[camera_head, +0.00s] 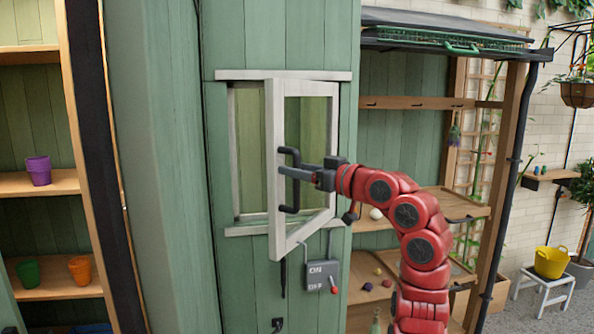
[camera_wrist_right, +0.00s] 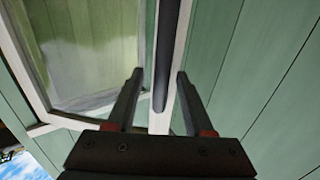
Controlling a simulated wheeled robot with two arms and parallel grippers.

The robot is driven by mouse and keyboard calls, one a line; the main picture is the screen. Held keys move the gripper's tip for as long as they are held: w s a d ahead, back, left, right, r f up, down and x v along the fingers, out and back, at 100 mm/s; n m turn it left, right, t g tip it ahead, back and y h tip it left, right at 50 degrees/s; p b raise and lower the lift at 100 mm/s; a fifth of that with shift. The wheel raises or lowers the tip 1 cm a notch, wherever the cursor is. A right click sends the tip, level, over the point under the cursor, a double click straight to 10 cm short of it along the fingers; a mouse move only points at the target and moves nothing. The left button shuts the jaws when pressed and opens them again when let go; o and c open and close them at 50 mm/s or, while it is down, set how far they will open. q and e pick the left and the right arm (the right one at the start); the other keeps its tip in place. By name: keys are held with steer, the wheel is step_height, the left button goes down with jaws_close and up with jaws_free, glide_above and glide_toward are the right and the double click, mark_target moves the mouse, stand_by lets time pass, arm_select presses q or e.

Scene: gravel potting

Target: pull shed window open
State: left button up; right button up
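The shed window (camera_head: 274,115) is a white-framed glass pane on the green shed wall. It stands ajar, swung outward from its opening. A black vertical bar handle (camera_head: 290,205) is on its frame. My right gripper (camera_head: 284,171) is at the handle's middle height. In the right wrist view the handle (camera_wrist_right: 165,50) runs between the two fingers (camera_wrist_right: 158,78), with a gap visible on each side. The right gripper is open around the handle. Whether a finger touches it elsewhere is hidden. My left gripper is not in view.
A grey switch box (camera_head: 317,276) hangs on the wall below the window. Open wooden shelves stand at the right, and a shelf (camera_head: 45,184) with pots is at the far left. A yellow bucket (camera_head: 550,262) sits on a white stool at the far right.

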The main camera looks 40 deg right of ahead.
steer(key=s+d+b, duration=0.1)
steer(key=s+b, duration=0.3)
steer(key=s, duration=1.3)
steer(key=shift+s+d, duration=0.15)
steer(key=shift+d, duration=0.05)
